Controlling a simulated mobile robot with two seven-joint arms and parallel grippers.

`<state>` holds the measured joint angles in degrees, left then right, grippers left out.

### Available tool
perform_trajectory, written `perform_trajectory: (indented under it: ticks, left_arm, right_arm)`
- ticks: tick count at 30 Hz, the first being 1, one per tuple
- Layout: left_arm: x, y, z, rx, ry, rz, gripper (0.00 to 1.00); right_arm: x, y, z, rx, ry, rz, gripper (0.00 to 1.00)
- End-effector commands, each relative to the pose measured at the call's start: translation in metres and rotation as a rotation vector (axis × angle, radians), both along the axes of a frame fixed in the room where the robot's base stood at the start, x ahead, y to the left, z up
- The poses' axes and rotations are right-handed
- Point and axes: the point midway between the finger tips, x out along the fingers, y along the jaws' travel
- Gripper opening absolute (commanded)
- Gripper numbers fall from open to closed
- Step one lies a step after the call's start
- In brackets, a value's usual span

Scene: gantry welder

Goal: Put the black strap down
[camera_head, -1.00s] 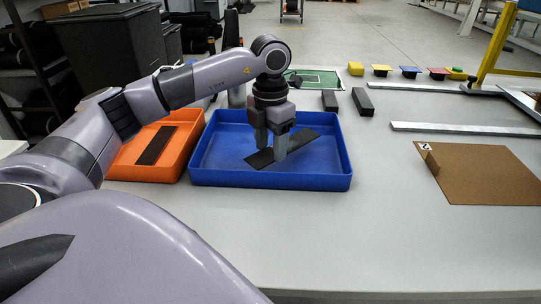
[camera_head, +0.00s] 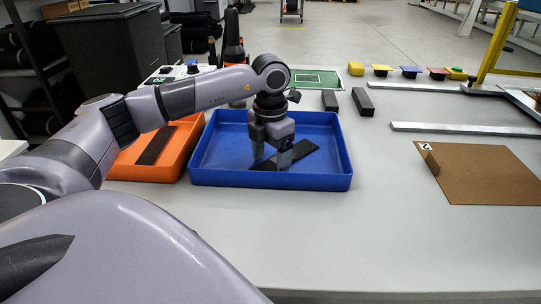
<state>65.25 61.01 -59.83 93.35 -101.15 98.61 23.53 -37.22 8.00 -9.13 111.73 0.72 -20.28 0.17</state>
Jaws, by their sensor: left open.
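A black strap (camera_head: 302,152) lies tilted in the blue tray (camera_head: 325,183), its far end pointing to the back right. I cannot tell whether a finger touches the strap. Another black strap (camera_head: 156,145) lies in the orange tray (camera_head: 140,173) to the left. My right gripper is not in view.
A brown board (camera_head: 490,177) and metal bars (camera_head: 465,129) are on the right. Coloured pieces (camera_head: 411,71) line the back edge. The grey table (camera_head: 340,235) is clear in front of the trays.

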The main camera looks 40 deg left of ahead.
Motion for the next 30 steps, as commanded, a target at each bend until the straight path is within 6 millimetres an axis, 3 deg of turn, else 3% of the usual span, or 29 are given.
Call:
perform_trajectory:
  ticks: [5, 18, 24, 30]
  left_arm:
    - [0.001, 0.0, 0.018, 0.0, -0.004, 0.0, 0.78]
    - [0.001, 0.0, 0.106, 0.0, -0.003, 0.0, 0.78]
    - [0.0, 0.0, 0.121, -0.001, 0.0, 0.0, 0.78]
    - [0.0, 0.0, 0.122, -0.001, 0.001, 0.0, 0.78]
  right_arm:
    - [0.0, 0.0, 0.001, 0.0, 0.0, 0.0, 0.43]
    - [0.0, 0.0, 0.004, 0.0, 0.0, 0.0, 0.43]
    - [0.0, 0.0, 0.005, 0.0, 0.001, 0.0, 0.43]
    - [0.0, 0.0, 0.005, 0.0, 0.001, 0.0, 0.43]
